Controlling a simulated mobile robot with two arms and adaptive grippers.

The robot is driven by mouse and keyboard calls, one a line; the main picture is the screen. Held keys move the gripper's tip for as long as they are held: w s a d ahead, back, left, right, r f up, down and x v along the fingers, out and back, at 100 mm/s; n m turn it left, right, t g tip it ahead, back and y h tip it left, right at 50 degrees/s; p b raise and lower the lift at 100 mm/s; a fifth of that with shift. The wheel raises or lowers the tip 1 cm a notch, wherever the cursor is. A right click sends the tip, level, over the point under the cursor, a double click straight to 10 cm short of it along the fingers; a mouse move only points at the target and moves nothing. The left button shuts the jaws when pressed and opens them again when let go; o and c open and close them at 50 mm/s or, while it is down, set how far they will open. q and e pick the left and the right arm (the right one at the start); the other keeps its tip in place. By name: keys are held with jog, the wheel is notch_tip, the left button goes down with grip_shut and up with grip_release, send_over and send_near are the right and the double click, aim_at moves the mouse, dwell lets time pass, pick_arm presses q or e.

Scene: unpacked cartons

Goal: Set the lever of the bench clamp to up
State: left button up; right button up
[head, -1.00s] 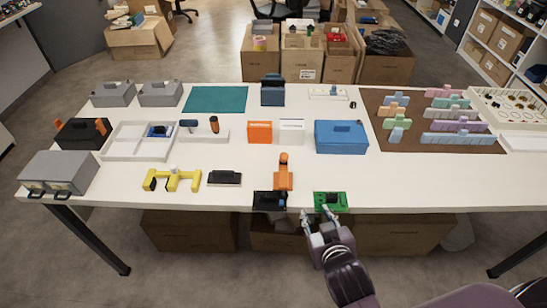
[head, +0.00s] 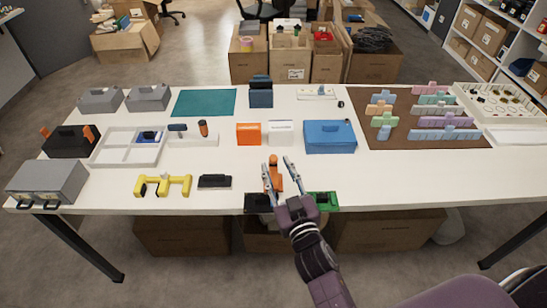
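An orange upright part (head: 273,160), which looks like the bench clamp's lever, stands near the table's front edge. A black block (head: 257,203) sits at the edge just below it. Whether the two are one piece is hard to tell, and the lever's exact setting is unclear. My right gripper (head: 279,164) is open, its two fingers spread on either side of the orange part in the picture. Its fingers and body hide some of the orange part and the edge behind. Contact cannot be made out. My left gripper is out of view.
A green block (head: 323,200) sits at the front edge, right of my gripper. A black flat item (head: 215,181) and a yellow fixture (head: 163,185) lie to the left. A blue box (head: 330,137) stands behind right. The front right tabletop is clear.

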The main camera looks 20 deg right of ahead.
aim_at(275, 163)
jog(key=shift+w, duration=1.95)
grip_shut()
